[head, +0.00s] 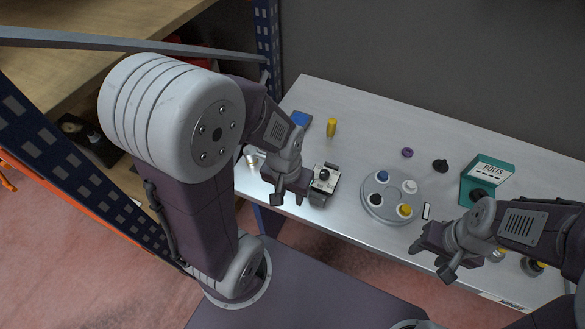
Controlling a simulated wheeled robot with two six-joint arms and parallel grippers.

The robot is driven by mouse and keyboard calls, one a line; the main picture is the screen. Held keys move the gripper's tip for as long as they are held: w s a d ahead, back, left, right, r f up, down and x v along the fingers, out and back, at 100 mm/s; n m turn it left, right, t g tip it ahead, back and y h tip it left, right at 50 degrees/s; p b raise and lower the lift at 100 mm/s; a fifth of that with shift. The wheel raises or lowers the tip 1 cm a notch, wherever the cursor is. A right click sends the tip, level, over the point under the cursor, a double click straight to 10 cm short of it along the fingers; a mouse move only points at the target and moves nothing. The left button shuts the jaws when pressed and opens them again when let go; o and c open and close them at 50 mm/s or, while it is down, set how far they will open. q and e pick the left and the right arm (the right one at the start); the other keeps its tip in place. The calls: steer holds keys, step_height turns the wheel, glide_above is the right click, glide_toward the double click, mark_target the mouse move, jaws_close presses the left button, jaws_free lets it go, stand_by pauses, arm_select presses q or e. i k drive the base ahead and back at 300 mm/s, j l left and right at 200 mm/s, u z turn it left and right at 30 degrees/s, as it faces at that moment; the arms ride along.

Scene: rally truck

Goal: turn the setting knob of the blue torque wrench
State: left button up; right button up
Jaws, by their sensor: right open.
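I cannot make out a blue torque wrench or its setting knob for certain in the head view. A small flat blue object (300,120) lies at the table's back left, partly behind my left arm; its details are too small to read. My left gripper (287,199) points down over the table's front left edge, close beside a white and black device with a dark round top (324,177). I cannot tell whether its fingers hold anything. My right gripper (431,262) is open and empty at the table's front right edge, apart from the blue object.
A round grey tray (380,212) carries several coloured caps. A yellow cylinder (331,127), a purple ring (407,152), a black knob-like piece (440,165) and a green BOLTS box (467,186) stand on the table (375,140). A blue rack post (267,45) stands at the left.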

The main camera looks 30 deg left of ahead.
mark_target(324, 174)
steer(key=j+u, duration=0.2)
steer(key=u, duration=0.15)
steer(key=j+u, duration=0.25)
steer(key=u, duration=0.15)
steer(key=j+u, duration=0.2)
steer(key=u, duration=0.15)
